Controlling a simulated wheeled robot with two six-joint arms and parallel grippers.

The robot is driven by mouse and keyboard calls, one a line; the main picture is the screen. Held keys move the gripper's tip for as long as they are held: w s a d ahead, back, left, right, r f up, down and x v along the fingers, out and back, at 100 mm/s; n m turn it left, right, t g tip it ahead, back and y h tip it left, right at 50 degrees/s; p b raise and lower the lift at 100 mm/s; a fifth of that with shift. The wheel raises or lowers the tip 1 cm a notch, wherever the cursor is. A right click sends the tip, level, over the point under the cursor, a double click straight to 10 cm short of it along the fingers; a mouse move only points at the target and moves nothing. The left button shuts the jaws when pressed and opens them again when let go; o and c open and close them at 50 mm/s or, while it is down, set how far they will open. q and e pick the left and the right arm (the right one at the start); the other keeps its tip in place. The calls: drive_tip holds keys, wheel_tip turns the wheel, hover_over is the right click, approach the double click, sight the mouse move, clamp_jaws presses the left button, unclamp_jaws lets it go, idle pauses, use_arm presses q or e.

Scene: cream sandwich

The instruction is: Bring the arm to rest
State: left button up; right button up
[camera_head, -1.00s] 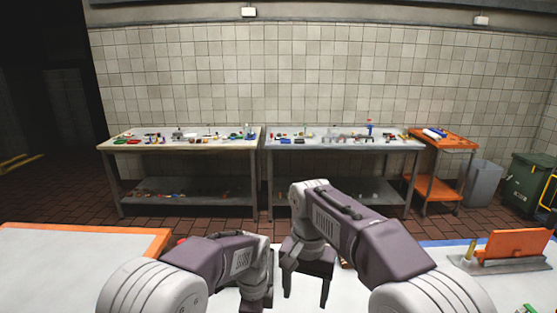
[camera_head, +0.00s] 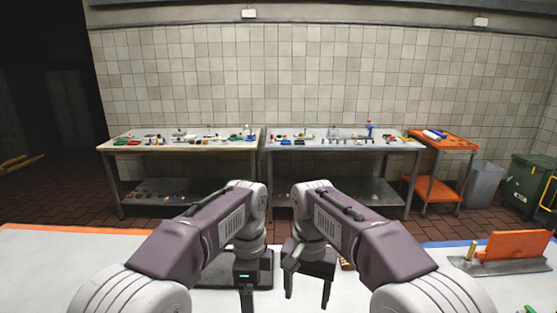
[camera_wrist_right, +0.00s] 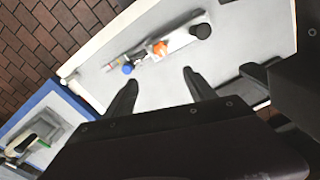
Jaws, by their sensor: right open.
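My right gripper (camera_head: 307,288) hangs over the white tabletop in the head view, its two dark fingers apart and nothing between them. In the right wrist view the same gripper (camera_wrist_right: 159,77) shows its fingers spread and empty. My left gripper (camera_head: 247,283) hangs beside it on the left, close to it. Only its block with a small green light and part of a finger show, so its opening cannot be told. Both my arms are bent at the middle, with the grippers pointing down.
A cluster of small items (camera_wrist_right: 150,50), with blue, orange and black parts, lies on the white surface past the right fingers. Two workbenches (camera_head: 180,145) and an orange cart (camera_head: 440,140) stand by the wall.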

use_arm(q)
drive_tip(key=s+a+f+n, duration=0.55)
drive_tip(key=s+a, duration=0.25)
drive_tip(key=a, duration=0.2)
use_arm(e)
drive_tip(key=s+d+f+m+g, duration=0.1)
drive_tip(key=s+d+f, duration=0.55)
drive_tip(key=d, duration=0.25)
use_arm(q)
drive_tip(key=s+a+f+n+t, duration=0.1)
drive_tip(key=s+f+n, duration=0.4)
drive_tip(key=f+n, duration=0.5)
drive_tip(key=n, duration=0.3)
drive_tip(key=shift+s+a+f, duration=0.25)
drive_tip(key=shift+s+a, duration=0.05)
drive_tip(key=shift+a, duration=0.1)
use_arm(e)
drive_tip(key=s+d+f+n+t, duration=0.2)
drive_tip(key=s+f+n, duration=0.2)
drive_tip(key=f, duration=0.6)
drive_tip(key=s, duration=0.2)
drive_tip(key=shift+s+d+n, duration=0.25)
drive_tip(key=shift+s+n, duration=0.05)
drive_tip(key=shift+n, duration=0.1)
use_arm(q)
drive_tip(key=shift+s, duration=0.15)
use_arm(e)
drive_tip(key=shift+s+r, duration=0.1)
drive_tip(key=shift+s, duration=0.05)
